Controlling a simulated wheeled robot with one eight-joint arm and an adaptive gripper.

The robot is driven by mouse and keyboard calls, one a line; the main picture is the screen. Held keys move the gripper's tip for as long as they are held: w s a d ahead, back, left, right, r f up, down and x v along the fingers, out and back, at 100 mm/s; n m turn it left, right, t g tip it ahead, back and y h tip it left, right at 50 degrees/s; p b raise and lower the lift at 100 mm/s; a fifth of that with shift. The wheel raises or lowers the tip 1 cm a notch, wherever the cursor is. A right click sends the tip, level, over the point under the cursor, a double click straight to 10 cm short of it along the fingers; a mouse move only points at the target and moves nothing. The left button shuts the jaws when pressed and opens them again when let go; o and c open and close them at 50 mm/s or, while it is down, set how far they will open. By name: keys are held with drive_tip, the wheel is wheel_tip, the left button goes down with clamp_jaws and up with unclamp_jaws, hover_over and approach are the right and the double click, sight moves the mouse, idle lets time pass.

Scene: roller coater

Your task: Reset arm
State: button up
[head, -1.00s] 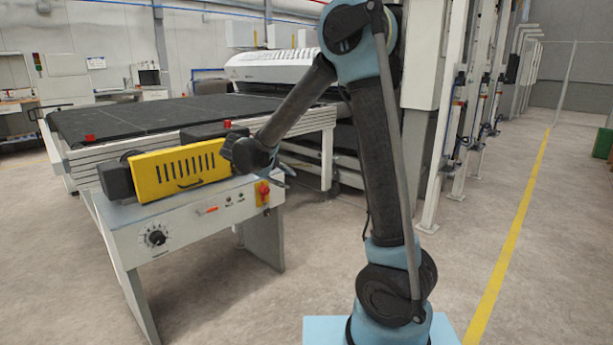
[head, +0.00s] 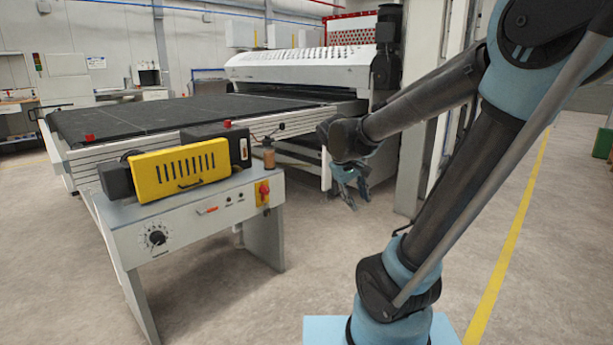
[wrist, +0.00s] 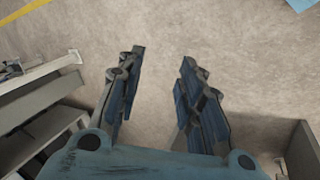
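My gripper (head: 351,192) hangs in free air to the right of the control table (head: 180,225), in front of the conveyor machine. Its fingers point downward. In the wrist view my gripper (wrist: 158,95) shows two fingers spread apart with bare floor between them, so it is open and empty. My arm stands at the right of the head view, leaning right at the lower link and reaching back left to the wrist.
The table holds a yellow slotted box (head: 178,168) and a small brown bottle (head: 269,153). A red and yellow switch (head: 262,193) is on its front. The conveyor bed (head: 190,112) stands behind. Concrete floor (head: 285,290) is clear in front of the table.

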drive_tip(key=s+d+f+m+y, duration=0.1)
drive_tip(key=s+f, duration=0.3)
drive_tip(key=s, duration=0.4)
drive_tip(key=s+d+f+m+y, duration=0.2)
drive_tip(key=s+f+m+y, duration=0.1)
drive_tip(key=s, duration=0.5)
drive_tip(key=shift+s+f, duration=0.25)
drive_tip(key=shift+f, duration=0.65)
drive_tip(key=shift+d, duration=0.1)
drive_tip(key=shift+w+f, duration=0.2)
drive_tip(key=shift+w, duration=0.2)
